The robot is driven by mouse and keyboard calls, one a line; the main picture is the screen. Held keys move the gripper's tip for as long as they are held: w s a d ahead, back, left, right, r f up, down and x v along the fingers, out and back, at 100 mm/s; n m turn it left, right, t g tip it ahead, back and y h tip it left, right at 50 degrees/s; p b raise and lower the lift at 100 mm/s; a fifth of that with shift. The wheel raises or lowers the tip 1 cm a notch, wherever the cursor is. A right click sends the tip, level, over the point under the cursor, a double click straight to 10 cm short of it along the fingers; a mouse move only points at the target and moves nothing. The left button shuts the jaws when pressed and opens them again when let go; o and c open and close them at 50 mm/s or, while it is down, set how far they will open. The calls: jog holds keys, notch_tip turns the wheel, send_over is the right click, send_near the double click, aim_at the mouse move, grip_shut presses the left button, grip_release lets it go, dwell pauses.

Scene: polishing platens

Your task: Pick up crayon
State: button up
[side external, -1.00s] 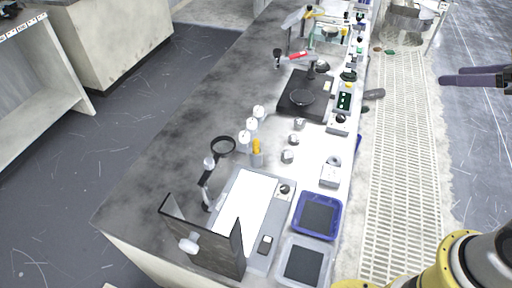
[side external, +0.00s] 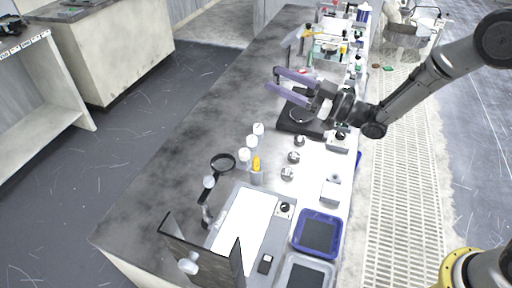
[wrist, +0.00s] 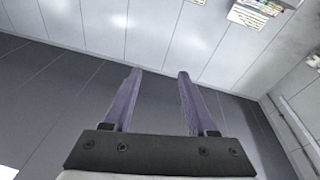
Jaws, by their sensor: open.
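A small red stick (side external: 302,70), possibly the crayon, lies on the far part of the long workbench (side external: 215,110); it is partly hidden by my gripper. A yellow item (side external: 256,163) stands in a small grey holder mid-bench; I cannot tell if it is a crayon. My gripper (side external: 274,80) reaches in from the right above the bench, near the black polishing platen (side external: 296,127). Its two purple fingers point left, apart and empty.
White bottles (side external: 251,141), a magnifier (side external: 222,162) and several small metal pieces (side external: 293,157) stand mid-bench. Blue-rimmed trays (side external: 318,233), a white-topped device (side external: 248,228) and a dark upright panel (side external: 205,258) fill the near end. The bench's left strip is clear.

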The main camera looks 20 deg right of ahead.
aim_at(256, 166)
jog(key=s+a+f+m+g, duration=0.1)
jog(key=a+f, duration=0.1)
jog(key=f, duration=1)
jog(key=s+a+f+g, duration=0.1)
jog(key=a+f, duration=0.1)
jog(key=f, duration=1)
jog(key=x, duration=0.6)
jog(key=shift+w+f, duration=0.2)
jog(key=shift+w, duration=0.35)
grip_shut()
